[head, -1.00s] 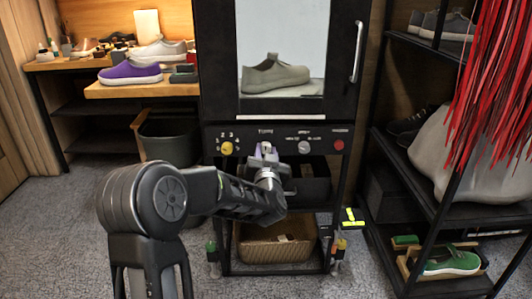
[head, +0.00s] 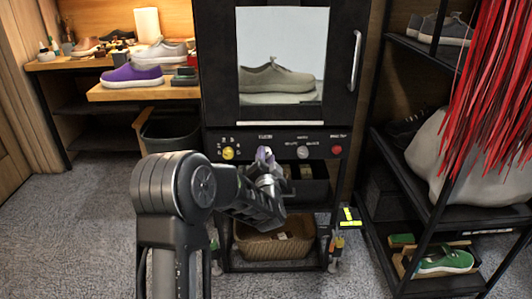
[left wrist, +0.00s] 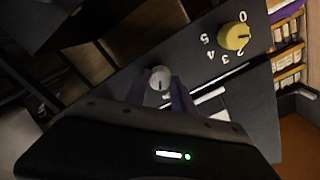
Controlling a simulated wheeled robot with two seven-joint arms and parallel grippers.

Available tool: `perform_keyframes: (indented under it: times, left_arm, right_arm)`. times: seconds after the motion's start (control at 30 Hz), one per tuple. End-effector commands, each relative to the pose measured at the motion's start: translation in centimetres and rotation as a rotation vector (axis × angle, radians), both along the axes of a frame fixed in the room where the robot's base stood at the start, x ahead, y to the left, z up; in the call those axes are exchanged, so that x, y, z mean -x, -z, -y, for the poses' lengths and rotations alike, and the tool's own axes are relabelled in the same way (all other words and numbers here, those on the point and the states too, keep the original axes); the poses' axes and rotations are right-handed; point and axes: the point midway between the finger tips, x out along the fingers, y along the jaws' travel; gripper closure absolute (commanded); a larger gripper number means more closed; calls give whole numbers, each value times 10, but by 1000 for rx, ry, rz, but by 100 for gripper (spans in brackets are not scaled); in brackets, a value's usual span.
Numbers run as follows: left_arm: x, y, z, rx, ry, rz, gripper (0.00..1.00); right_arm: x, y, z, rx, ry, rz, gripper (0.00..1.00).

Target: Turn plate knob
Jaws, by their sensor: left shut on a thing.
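The black cabinet's control panel (head: 283,142) carries a yellow knob (head: 228,152), a grey knob (head: 303,152) and a red button (head: 336,150). My left gripper (head: 265,157) is at the panel between the yellow and grey knobs, hiding that spot. In the left wrist view my left gripper (left wrist: 161,93) is shut on a round grey knob (left wrist: 160,78) with a dark line. I take it for the plate knob, but its label is unreadable. The yellow knob (left wrist: 235,37) is apart from the fingers. A grey-green shoe (head: 275,78) shows side-on behind the cabinet window.
A purple shoe (head: 132,76) sits on the wooden bench at left, above a dark bin (head: 170,133). A black rack (head: 410,170) with shoes and red strips (head: 500,90) stands at right. A brown basket (head: 262,245) sits below the panel.

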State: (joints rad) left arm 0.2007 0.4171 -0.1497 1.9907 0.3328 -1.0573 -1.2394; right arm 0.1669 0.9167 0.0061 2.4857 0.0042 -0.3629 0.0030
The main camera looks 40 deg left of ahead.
Motion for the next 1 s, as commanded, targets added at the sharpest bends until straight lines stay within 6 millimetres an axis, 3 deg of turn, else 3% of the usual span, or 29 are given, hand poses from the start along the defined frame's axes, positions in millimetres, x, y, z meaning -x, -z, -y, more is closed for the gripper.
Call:
perform_keyframes:
  times: [0.6,0.63,0.87,1.0]
  left_arm:
    - [0,0,0,-55,-1,-41,100]
    - [0,0,0,-55,0,-42,68]
    - [0,0,0,-54,0,-41,49]
    - [0,0,0,-54,0,-41,48]
  right_arm:
    - [2,-6,-2,-3,-5,-3,64]
    - [2,-6,-2,-3,-5,-3,64]
    - [2,-6,-2,-3,-5,-3,64]
    - [2,-6,-2,-3,-5,-3,64]
